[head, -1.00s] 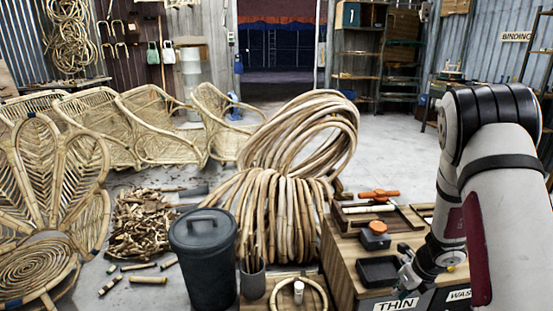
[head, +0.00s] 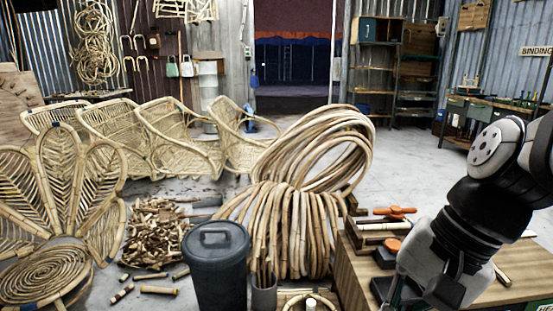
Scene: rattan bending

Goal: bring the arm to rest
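My arm (head: 470,215) is at the lower right of the head view, bent over the wooden workbench (head: 357,277). A pale link of the arm slants down and left toward the bench. Thin grey parts at its lower left (head: 398,287), possibly my gripper, show near the bottom edge. The arm hides most of the gripper area, so I cannot tell whether the fingers are open or holding anything. Behind the arm, the bench top carries an orange-handled tool (head: 395,211) and a small orange-topped block (head: 392,246).
A large bundle of bent rattan (head: 285,222) stands left of the bench. Rattan chair frames (head: 150,135) and a pile of offcuts (head: 155,228) lie left. Floor is clear toward the doorway.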

